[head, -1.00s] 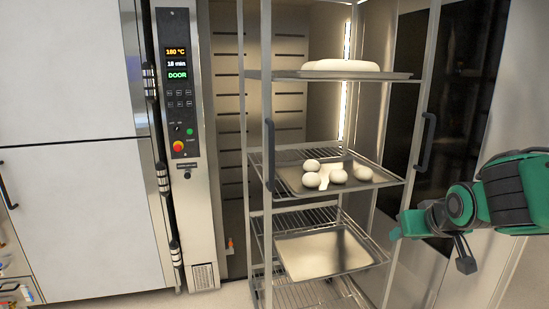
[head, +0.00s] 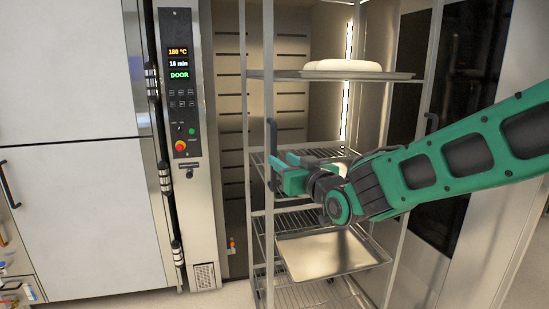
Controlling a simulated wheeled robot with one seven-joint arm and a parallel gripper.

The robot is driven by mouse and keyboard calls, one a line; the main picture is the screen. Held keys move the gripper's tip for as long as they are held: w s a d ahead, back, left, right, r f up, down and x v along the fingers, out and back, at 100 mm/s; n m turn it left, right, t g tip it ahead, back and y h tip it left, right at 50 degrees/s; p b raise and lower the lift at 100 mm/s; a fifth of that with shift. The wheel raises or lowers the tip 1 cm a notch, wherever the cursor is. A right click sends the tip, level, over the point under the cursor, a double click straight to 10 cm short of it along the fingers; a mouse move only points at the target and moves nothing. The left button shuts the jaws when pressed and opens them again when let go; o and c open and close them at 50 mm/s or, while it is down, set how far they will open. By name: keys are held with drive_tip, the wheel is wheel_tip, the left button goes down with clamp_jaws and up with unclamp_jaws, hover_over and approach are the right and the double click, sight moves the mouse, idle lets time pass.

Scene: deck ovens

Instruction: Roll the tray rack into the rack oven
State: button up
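The tray rack (head: 268,225) is a metal frame with wire shelves, standing in front of the lit opening of the rack oven (head: 225,100). Its top tray (head: 355,76) carries pale loaves, and a lower tray (head: 325,256) looks empty. My arm hides most of the middle tray. The rack has a dark upright handle (head: 270,132) on its left post and another on its right post (head: 431,122). My gripper (head: 276,168) is at the left handle, with its two green fingers apart. I cannot tell whether it touches the handle.
The oven's control panel (head: 181,85) stands left of the opening and reads 180 °C, 16 min and DOOR. White oven doors (head: 75,210) fill the left side. A dark glass panel (head: 465,75) is at the right. My arm crosses in front of the rack.

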sight(275, 155)
drive_tip(key=x, duration=0.6)
drive_tip(key=shift+w+a, duration=0.15)
drive_tip(key=shift+w, duration=0.15)
clamp_jaws()
